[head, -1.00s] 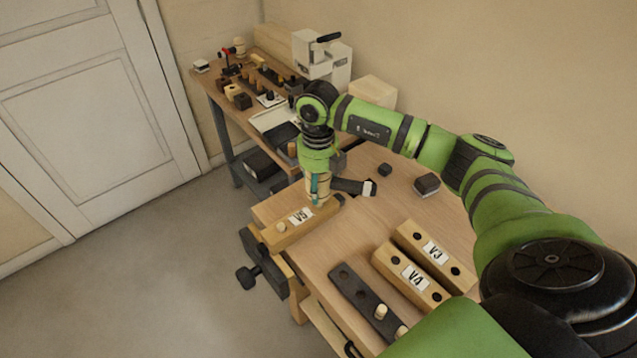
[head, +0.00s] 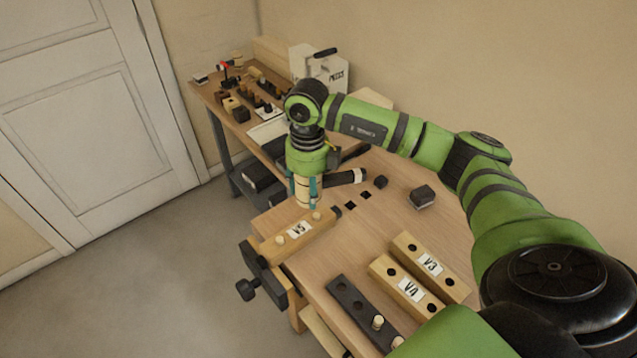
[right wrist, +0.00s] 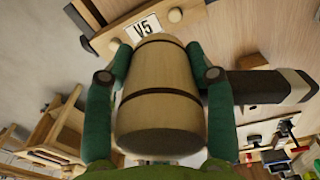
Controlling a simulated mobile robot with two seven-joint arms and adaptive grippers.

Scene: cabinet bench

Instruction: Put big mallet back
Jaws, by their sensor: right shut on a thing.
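The big mallet has a pale barrel-shaped wooden head (head: 308,192) with dark bands and a dark handle (head: 345,177) with a pale band near its end. My right gripper (head: 306,186) points down and is shut on the mallet head. In the right wrist view, the teal fingers (right wrist: 158,62) sit on either side of the head (right wrist: 160,100), and the handle (right wrist: 270,88) sticks out to the right. My left gripper is not in view.
The bench top (head: 330,255) carries blocks V4 (head: 407,288) and V3 (head: 430,262), a dark block with pegs (head: 360,312) and a small dark block (head: 423,196). A vise (head: 262,282) is at the front edge. A second bench (head: 205,90) behind holds several small tools.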

